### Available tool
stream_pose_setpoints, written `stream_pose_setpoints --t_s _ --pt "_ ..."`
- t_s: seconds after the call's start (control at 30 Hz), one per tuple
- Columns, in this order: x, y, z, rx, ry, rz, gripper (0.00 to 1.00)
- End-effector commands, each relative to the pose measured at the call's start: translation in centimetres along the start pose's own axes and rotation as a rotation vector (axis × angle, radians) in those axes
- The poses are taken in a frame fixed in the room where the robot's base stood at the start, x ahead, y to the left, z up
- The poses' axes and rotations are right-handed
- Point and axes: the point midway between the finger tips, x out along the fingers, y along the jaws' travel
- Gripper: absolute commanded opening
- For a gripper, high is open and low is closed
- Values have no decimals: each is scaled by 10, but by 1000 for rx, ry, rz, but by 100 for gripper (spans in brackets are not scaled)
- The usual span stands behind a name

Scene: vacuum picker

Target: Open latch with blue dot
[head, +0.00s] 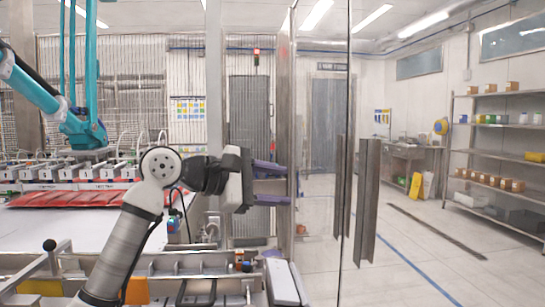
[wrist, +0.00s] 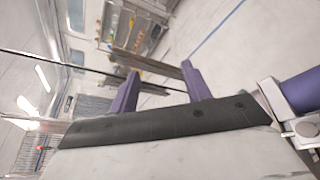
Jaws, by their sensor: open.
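My gripper (head: 284,186) is held up in the middle of the head view, with its two purple fingers pointing right, spread apart and with nothing between them. Its fingers also show in the wrist view (wrist: 160,75), apart and empty, with the room's floor and far wall beyond. I cannot pick out a latch with a blue dot for certain in either view. A small blue-and-red fitting (head: 173,224) stands left of my gripper and lower, partly behind my arm. It is too small to tell whether it is a latch.
A clear panel edge (head: 348,120) and a metal post (head: 368,200) stand right of my gripper. A teal robot arm (head: 75,125) hangs over red packs (head: 75,195) at left. A metal frame with a round-knobbed lever (head: 50,245) crosses the front. Open floor lies right, before shelves (head: 500,125).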

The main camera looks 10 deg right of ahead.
Motion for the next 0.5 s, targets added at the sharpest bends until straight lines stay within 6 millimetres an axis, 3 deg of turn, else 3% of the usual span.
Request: stream_pose_setpoints --t_s 0.2,0.5 --pt "-17 5 38 -71 -165 77 48" --pt "-36 7 66 -130 -292 129 48"
